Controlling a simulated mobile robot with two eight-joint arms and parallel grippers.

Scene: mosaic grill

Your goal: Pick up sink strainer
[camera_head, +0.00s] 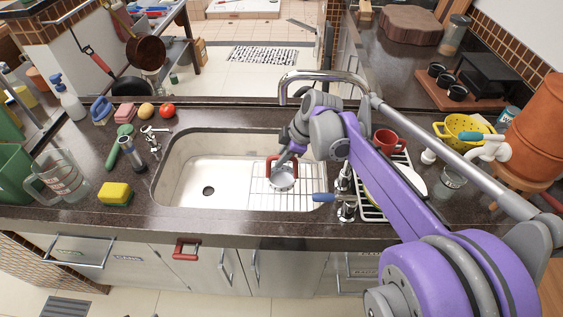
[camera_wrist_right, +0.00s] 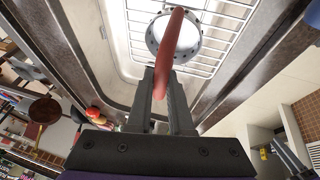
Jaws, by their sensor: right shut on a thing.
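The sink strainer (camera_head: 282,182) is a small round metal basket with a red handle. It is over the wire rack in the right part of the sink (camera_head: 180,172). I cannot tell whether it touches the rack. My right gripper (camera_head: 287,158) reaches down over the sink and is shut on the red handle. In the right wrist view, the handle (camera_wrist_right: 172,42) stands between the fingers (camera_wrist_right: 160,95), with the strainer's perforated metal rim (camera_wrist_right: 152,38) beyond it. The handle's gripped part is partly hidden by the fingers. My left gripper is not in view.
A chrome faucet (camera_head: 325,76) arches behind the sink, close to my right arm. A dish rack (camera_head: 371,211) with a red mug (camera_head: 388,141) stands to the right. A yellow sponge (camera_head: 115,194) and glass jug (camera_head: 62,178) are on the left counter. The sink's left part is clear.

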